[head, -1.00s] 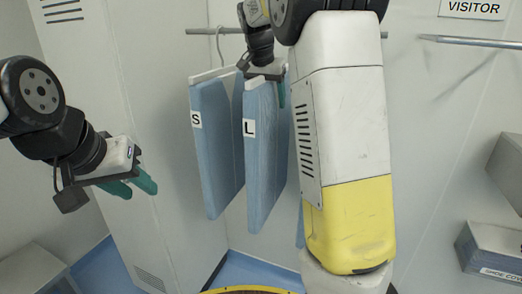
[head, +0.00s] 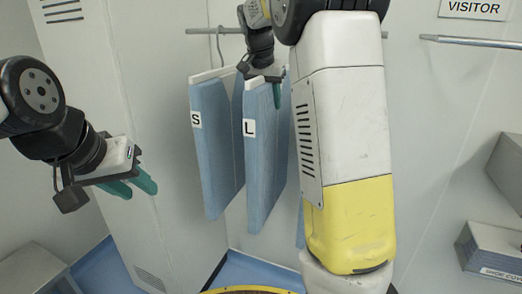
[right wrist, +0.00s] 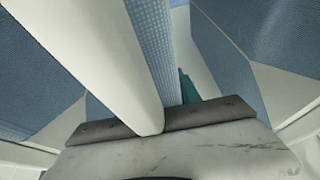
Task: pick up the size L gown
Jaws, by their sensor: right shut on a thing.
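The blue size L gown (head: 264,150) hangs on its white hanger below the rail, with its "L" label facing me in the head view. My right gripper (head: 268,85) is at the top of this gown and shut on it. In the right wrist view the gown's white top edge (right wrist: 115,60) and blue cloth (right wrist: 160,55) run down to the gripper, where a teal finger (right wrist: 187,88) shows behind the cloth; the other finger is hidden. My left gripper (head: 138,184) is open and empty at the left, well away from the gowns.
The size S gown (head: 213,155) hangs close to the left of the L gown. Another gown is mostly hidden behind my right arm. The rail (head: 200,31) runs along the wall. Boxes (head: 492,250) stand at the far right.

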